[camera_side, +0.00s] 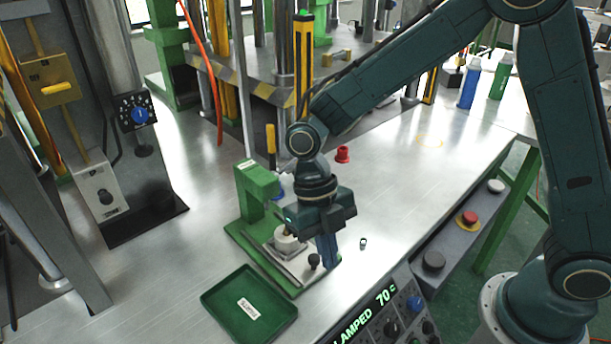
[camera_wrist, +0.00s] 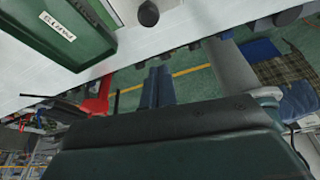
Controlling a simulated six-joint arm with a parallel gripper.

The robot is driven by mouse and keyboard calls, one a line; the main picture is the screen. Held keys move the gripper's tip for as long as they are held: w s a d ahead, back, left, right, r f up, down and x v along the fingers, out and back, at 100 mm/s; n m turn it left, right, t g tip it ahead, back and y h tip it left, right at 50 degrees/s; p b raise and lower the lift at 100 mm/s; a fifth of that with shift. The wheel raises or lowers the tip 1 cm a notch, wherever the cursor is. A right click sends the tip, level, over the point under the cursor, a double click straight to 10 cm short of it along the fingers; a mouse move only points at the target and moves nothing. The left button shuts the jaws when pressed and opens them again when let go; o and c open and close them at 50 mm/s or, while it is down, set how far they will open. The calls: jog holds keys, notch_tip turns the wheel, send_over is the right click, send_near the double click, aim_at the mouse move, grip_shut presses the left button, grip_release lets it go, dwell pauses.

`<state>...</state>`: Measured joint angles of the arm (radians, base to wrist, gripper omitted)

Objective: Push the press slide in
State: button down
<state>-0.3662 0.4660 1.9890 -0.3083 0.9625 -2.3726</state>
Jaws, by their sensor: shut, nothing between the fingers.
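The small green press (camera_side: 257,192) stands on the metal table, with a grey slide and a pale round block (camera_side: 287,241) on its base. A black knob (camera_side: 314,261) sits at the slide's near end. My gripper (camera_side: 329,262) points down with its blue fingers shut and empty, just right of the knob in the side view. Whether they touch is not clear there. In the wrist view the knob (camera_wrist: 148,14) shows at the top, apart in the picture from the fingertips (camera_wrist: 158,71). My gripper body hides part of the slide and base.
A green tray (camera_side: 224,290) with a label lies left of the press base; it also shows in the wrist view (camera_wrist: 88,58). A small ring (camera_side: 363,243) and a red cup (camera_side: 342,155) stand on the table. A control panel (camera_side: 385,318) lines the front edge.

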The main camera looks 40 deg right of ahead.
jog(key=v, duration=0.6)
jog(key=shift+r, duration=0.2)
jog(key=s+a+t+h, duration=0.1)
jog(key=s+t, duration=0.5)
jog(key=s, duration=0.1)
jog(key=shift+s+t, duration=0.2)
jog(key=shift+t, duration=0.2)
